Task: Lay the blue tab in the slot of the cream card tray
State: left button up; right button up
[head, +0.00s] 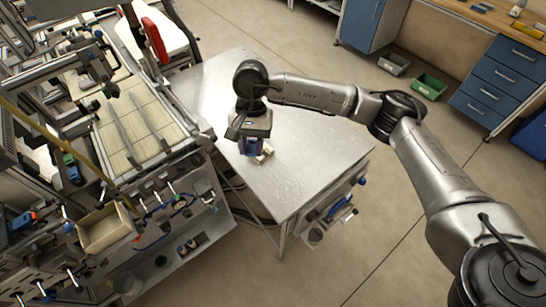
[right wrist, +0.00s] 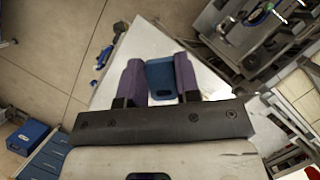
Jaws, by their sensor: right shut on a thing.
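My right gripper (head: 250,147) points down over the metal table and is shut on the blue tab. In the right wrist view the blue tab (right wrist: 160,78) sits between the two purple fingers of the gripper (right wrist: 158,72). In the head view the tab cannot be told apart from the fingers. The tray is not seen in the right wrist view. My left gripper is not in view.
The metal table (head: 310,165) is otherwise bare. A machine with a slatted bed (head: 135,125) and an open tan bin (head: 105,228) stands close on the left. Blue drawers (head: 500,80) and a green bin (head: 430,86) are far off at the right.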

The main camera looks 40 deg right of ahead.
jog(key=w+d+f+m+t+h+b, duration=0.25)
jog(key=d+f+m+t+b, duration=0.45)
jog(key=d+f+m+b, duration=1.35)
jog(key=m+p, duration=0.6)
jog(key=p, duration=0.1)
send_over(263, 154)
jog(key=s, duration=0.2)
notch_tip(263, 154, down, 4)
jog(key=shift+w+a+r+n+h, duration=0.15)
jog(key=shift+r+n+h, duration=0.1)
jog(key=shift+h, duration=0.2)
jog(key=shift+f, duration=2.05)
jog(key=shift+b, duration=0.3)
jog(key=shift+f+b, duration=0.35)
jog(key=shift+f, duration=0.3)
jog(key=o, duration=0.9)
jog(key=shift+f, duration=0.15)
